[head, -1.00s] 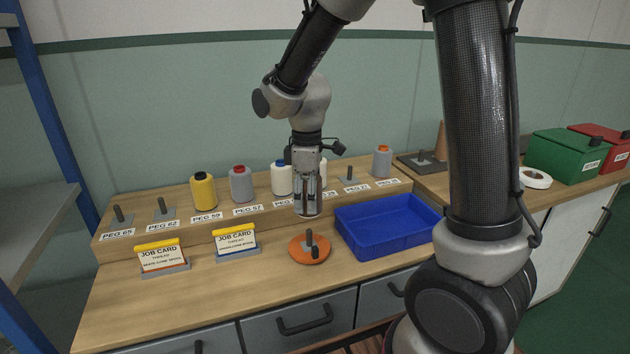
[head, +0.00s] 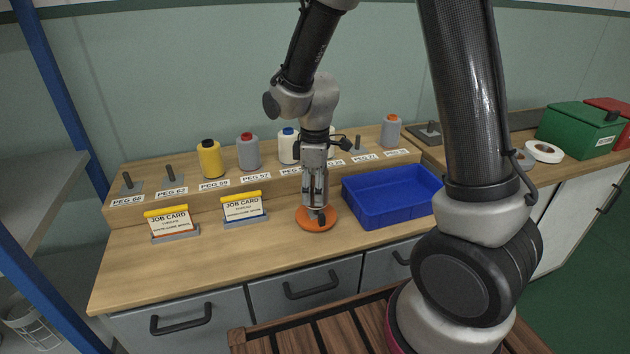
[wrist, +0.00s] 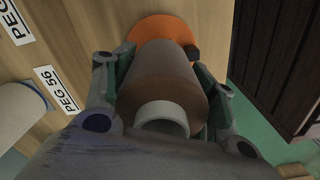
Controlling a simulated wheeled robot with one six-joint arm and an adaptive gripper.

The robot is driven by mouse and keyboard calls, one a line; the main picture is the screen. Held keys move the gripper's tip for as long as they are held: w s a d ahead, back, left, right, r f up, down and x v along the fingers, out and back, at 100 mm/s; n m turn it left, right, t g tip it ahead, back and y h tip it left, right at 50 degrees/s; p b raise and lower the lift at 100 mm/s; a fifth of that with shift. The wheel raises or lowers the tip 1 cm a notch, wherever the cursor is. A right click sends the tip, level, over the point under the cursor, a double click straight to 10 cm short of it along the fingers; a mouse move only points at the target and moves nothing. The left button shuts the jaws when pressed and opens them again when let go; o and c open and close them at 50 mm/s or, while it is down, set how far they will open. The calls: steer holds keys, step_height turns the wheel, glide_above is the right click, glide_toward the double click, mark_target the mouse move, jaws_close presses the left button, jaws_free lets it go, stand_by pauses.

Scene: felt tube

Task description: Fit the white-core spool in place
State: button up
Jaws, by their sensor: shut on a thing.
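A small dark knob (wrist: 193,52) on the base shows beside the spool. The base's post is hidden, and I cannot tell whether the spool is around it.
A blue tray (head: 392,196) stands close to the right. Two job cards (head: 170,222) stand to the left. Behind is a raised shelf with yellow (head: 209,158), grey (head: 248,151) and white spools (head: 288,146) on pegs. The bench front is clear.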

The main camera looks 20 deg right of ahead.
steer(key=shift+f, duration=1.5)
steer(key=shift+s+f, duration=0.2)
steer(key=shift+c, duration=0.5)
steer(key=shift+o, duration=0.3)
steer(key=shift+f, duration=0.15)
steer(key=shift+c, duration=0.4)
steer(key=shift+c, duration=0.5)
steer(key=o, duration=1.8)
steer(key=shift+w, duration=0.2)
steer(key=shift+c, duration=0.2)
